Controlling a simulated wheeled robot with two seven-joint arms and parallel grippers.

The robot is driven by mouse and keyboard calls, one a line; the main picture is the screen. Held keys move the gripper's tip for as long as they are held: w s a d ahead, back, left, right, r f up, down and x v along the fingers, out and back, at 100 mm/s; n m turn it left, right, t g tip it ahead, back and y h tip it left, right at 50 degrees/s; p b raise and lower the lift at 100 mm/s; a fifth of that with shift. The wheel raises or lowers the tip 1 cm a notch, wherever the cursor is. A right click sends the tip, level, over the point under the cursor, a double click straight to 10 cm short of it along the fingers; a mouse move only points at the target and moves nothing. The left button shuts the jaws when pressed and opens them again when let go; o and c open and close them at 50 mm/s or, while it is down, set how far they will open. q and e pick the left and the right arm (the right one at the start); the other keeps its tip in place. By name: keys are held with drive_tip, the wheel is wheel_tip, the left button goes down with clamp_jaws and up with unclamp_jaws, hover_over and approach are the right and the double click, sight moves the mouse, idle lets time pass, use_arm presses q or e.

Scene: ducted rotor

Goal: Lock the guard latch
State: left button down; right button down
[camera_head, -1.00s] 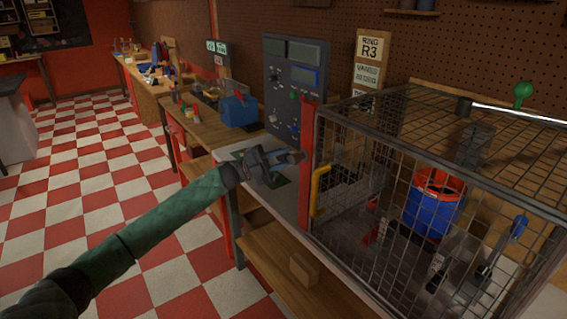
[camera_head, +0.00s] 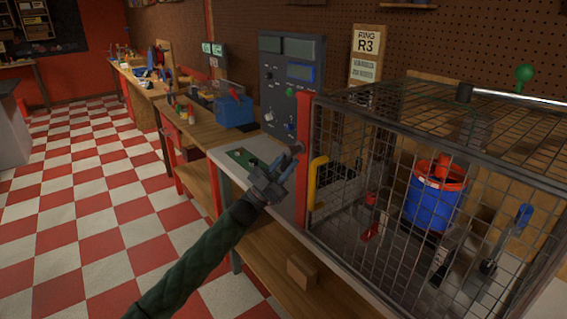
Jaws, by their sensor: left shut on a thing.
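The guard is a wire mesh cage (camera_head: 400,150) on the bench at the right, with a red upright post (camera_head: 303,190) at its left front edge and a yellow handle (camera_head: 318,180) beside the post. My left gripper (camera_head: 290,160) is at the left side of the red post. My right gripper is out of view.
Inside the cage stands a blue and red ducted rotor (camera_head: 436,200). A grey control panel (camera_head: 288,85) stands behind my left gripper. A metal bar (camera_head: 515,98) and a green knob (camera_head: 524,74) are at the cage top. A wooden block (camera_head: 301,270) lies on the lower shelf.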

use_arm(q)
drive_tip(key=n+t, duration=0.1)
drive_tip(key=n+t+y, duration=0.1)
drive_tip(key=n, duration=0.1)
drive_tip(key=n+t, duration=0.1)
drive_tip(key=shift+s+d+f+t+y, duration=0.15)
drive_tip(key=shift+s+d+t+y, duration=0.1)
drive_tip(key=shift+s+t+y, duration=0.15)
drive_tip(key=n+t+y, duration=0.2)
drive_tip(key=n, duration=0.1)
drive_tip(key=shift+s+d+n+t, duration=0.15)
drive_tip(key=shift+n+t, duration=0.15)
drive_tip(key=n+t+y, duration=0.2)
drive_tip(key=n, duration=0.1)
drive_tip(key=shift+s+d+p, duration=0.15)
drive_tip(key=shift+s+p, duration=0.1)
drive_tip(key=shift+p, duration=0.15)
drive_tip(key=shift+n+t+y, duration=0.3)
drive_tip(key=shift+n+y, duration=0.1)
drive_tip(key=shift+n, duration=0.2)
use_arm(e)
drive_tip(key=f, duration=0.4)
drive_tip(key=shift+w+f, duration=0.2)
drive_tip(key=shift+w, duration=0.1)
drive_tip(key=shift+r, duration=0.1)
